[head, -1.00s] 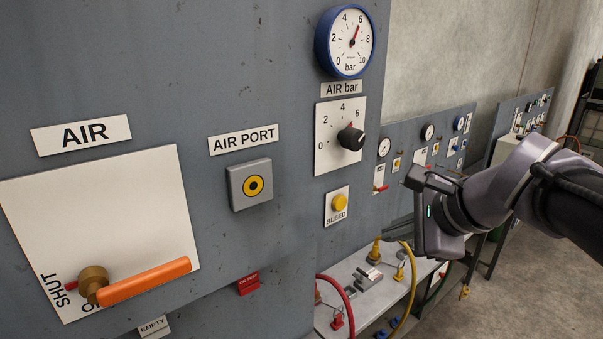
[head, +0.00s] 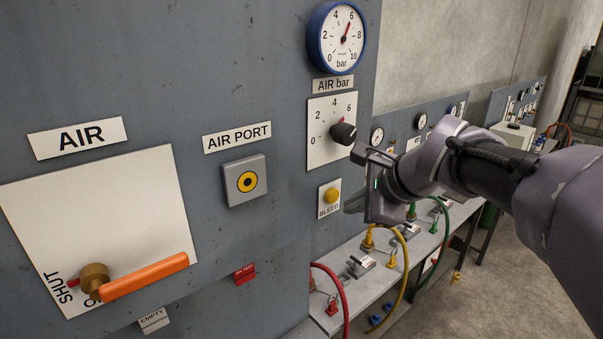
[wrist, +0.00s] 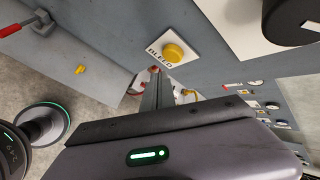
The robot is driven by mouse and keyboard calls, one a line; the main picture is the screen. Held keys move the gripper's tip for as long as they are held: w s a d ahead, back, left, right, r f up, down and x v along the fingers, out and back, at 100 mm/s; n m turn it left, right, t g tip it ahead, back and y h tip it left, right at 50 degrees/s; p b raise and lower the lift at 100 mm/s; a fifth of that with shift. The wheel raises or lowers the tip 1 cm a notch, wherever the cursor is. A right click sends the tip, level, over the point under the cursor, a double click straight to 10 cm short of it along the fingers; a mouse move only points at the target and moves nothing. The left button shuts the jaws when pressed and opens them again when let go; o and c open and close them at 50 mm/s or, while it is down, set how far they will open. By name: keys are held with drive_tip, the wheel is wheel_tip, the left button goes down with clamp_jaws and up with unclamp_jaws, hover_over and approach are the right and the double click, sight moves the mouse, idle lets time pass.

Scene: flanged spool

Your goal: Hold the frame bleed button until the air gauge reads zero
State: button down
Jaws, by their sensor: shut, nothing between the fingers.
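The yellow bleed button (head: 333,196) sits on a white BLEED plate on the grey panel. It also shows in the wrist view (wrist: 173,52). The air gauge (head: 343,38) has a blue rim, and its red needle points near 6 bar. My gripper (head: 349,206) is shut and empty, just right of the BLEED plate; the fingertips appear apart from the button. In the wrist view the closed fingers (wrist: 157,80) point up toward the plate, below the button. The button's face is uncovered in both views.
A black knob (head: 343,133) juts out above the button, close to my gripper. An orange AIR lever (head: 145,276) and the AIR PORT (head: 246,181) are at left. A bench (head: 345,283) with hoses and fittings lies below. Open floor is at right.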

drive_tip(key=shift+w+a, duration=0.35)
drive_tip(key=shift+w, duration=0.15)
idle(1.8)
drive_tip(key=shift+w+a, duration=0.25)
drive_tip(key=shift+w, duration=0.1)
drive_tip(key=shift+w+a+p, duration=0.3)
drive_tip(key=shift+w, duration=0.05)
idle(1.4)
drive_tip(key=shift+s+d, duration=0.1)
drive_tip(key=shift+d, duration=0.05)
idle(1.0)
drive_tip(key=shift+s+d+b, duration=0.4)
drive_tip(key=shift+s, duration=0.25)
drive_tip(key=shift+s+d+b, duration=0.4)
drive_tip(key=shift+s+d, duration=0.35)
drive_tip(key=shift+s, duration=0.25)
drive_tip(key=shift+s+d+b, duration=0.4)
drive_tip(key=shift+s+d, duration=0.3)
drive_tip(key=shift+s, duration=0.3)
